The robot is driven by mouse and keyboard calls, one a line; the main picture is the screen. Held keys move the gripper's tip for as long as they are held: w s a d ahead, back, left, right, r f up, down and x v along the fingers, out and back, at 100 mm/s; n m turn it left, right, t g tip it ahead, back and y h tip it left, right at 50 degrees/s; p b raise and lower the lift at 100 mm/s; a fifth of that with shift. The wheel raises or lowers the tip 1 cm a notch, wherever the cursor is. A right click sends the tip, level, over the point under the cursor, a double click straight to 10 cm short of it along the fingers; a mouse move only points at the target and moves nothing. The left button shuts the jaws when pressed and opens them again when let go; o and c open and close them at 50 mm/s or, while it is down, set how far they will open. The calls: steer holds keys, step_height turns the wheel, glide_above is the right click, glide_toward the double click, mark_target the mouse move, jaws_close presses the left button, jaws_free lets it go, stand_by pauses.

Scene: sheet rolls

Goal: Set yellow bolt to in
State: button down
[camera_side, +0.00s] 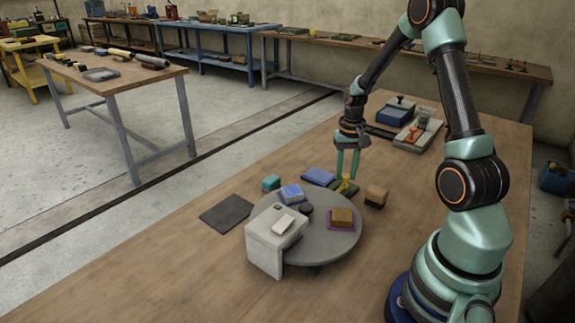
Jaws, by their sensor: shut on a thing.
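The yellow bolt (346,184) is a small yellow piece on a dark green base (338,189), just behind the round grey turntable. My gripper (347,174) points straight down over it, with its two green fingers shut on the bolt's top. The view is too small to show how far in or out the bolt sits.
The grey turntable (336,250) carries a grey block, a blue block, a dark piece and a yellow-brown block. Beside it are a blue pad (318,176), a teal block (271,182), a brown block (376,196) and a dark mat (227,213). Table front-left is clear.

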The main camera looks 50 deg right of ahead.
mark_target(344, 176)
steer(key=c, duration=0.5)
jaws_free()
steer(key=shift+a, duration=0.2)
step_height(344, 176, up, 12)
steer(key=shift+r, duration=0.1)
steer(key=shift+a, duration=0.1)
steer(key=s+a+r+n+t, duration=0.1)
steer(key=a+r+n+t, duration=0.1)
steer(key=a, duration=0.6)
steer(key=s+a+r+n+t, duration=0.1)
steer(key=s+a+r+n, duration=0.1)
steer(key=a, duration=0.5)
steer(key=s+a+r+n+t, duration=0.1)
steer(key=a+r+n, duration=0.3)
steer(key=a, duration=0.4)
steer(key=shift+s+a+n+t, duration=0.3)
steer(key=shift+n+t, duration=0.2)
steer(key=shift+t, duration=0.3)
